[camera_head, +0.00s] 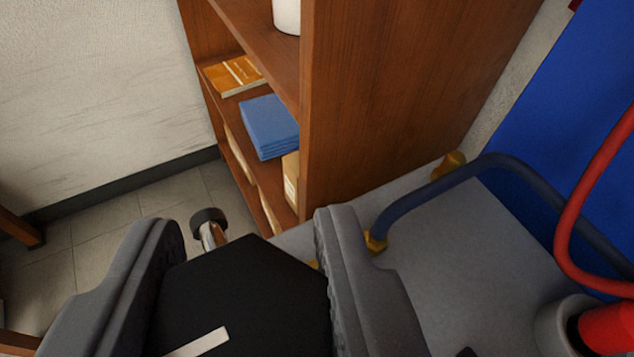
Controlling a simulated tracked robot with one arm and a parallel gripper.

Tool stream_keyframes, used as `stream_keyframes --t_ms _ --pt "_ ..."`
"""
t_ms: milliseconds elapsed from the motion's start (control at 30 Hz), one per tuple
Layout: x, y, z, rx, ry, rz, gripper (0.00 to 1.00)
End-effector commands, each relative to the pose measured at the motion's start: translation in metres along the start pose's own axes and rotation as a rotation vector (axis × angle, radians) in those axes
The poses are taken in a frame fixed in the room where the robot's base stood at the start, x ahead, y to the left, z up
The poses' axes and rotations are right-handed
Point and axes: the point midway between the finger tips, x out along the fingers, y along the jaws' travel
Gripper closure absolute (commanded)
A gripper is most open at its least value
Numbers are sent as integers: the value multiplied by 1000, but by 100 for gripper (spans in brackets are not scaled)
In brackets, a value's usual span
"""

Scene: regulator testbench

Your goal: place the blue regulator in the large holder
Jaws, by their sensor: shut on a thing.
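My gripper (247,245) shows at the bottom of the picture, with one grey ridged finger on each side. A black block-shaped thing (240,295) with a pale strip fills the space between the fingers, and they are shut on it. A metal stem with a dark round cap (210,228) shows just beyond it. I see no blue on the held thing, so I cannot tell whether it is the blue regulator. A grey round holder (553,330) at the lower right has a red part (607,327) in it. I cannot tell whether it is the large holder.
A dark blue hose (490,163) arches over the grey bench (470,270) from brass fittings (375,242). A red hose (563,235) hangs at the right before a blue panel (570,120). A wooden shelf (390,90) stands behind the bench; tiled floor (110,215) lies at left.

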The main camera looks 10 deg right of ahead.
Motion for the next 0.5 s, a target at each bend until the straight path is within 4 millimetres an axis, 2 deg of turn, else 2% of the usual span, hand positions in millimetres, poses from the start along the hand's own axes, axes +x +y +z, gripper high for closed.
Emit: stream_keyframes --t_ms 267,500 --pt "14 8 -7 0 5 1 100" --pt "26 9 23 2 1 2 100"
